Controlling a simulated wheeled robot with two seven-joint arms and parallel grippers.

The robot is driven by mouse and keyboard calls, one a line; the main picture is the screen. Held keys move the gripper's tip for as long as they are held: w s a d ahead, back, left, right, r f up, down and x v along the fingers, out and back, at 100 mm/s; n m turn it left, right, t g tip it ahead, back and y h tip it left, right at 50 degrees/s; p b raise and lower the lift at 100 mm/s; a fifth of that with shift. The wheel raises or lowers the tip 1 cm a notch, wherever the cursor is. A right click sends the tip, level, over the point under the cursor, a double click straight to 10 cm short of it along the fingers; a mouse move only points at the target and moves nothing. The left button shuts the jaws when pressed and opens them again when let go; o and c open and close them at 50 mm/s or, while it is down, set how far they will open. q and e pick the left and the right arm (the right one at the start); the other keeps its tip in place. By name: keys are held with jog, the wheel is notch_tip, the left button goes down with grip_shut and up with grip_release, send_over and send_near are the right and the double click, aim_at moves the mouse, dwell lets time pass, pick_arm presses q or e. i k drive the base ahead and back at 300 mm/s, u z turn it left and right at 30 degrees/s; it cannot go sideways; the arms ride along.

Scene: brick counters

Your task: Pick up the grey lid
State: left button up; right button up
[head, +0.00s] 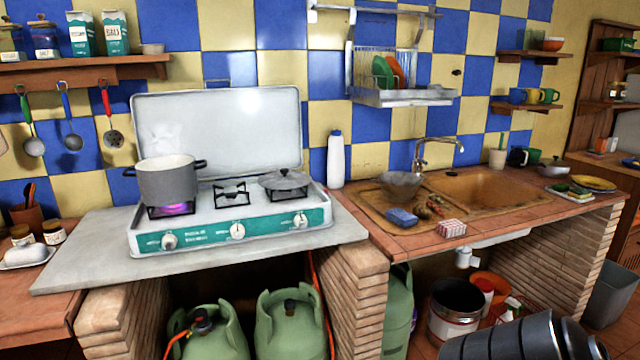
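The grey lid (284,180) is round with a small raised handle on top. It lies flat on the right burner of the white and teal gas stove (200,238). A grey pot (168,182) with two dark handles and no lid on it stands on the left burner, with a purple glow beneath. Neither of my grippers shows in the head view. A dark grey rounded part at the bottom right edge looks like a link of my arm; its gripper end is out of the picture.
The stove's raised back panel (220,130) stands behind the lid. A white bottle (335,160) stands just right of the stove. A bowl (400,184) and blue sponge (401,217) sit by the sink (480,188). Green gas cylinders (290,325) stand below.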

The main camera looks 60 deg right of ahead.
aim_at(284, 179)
jog(key=z, duration=1.5)
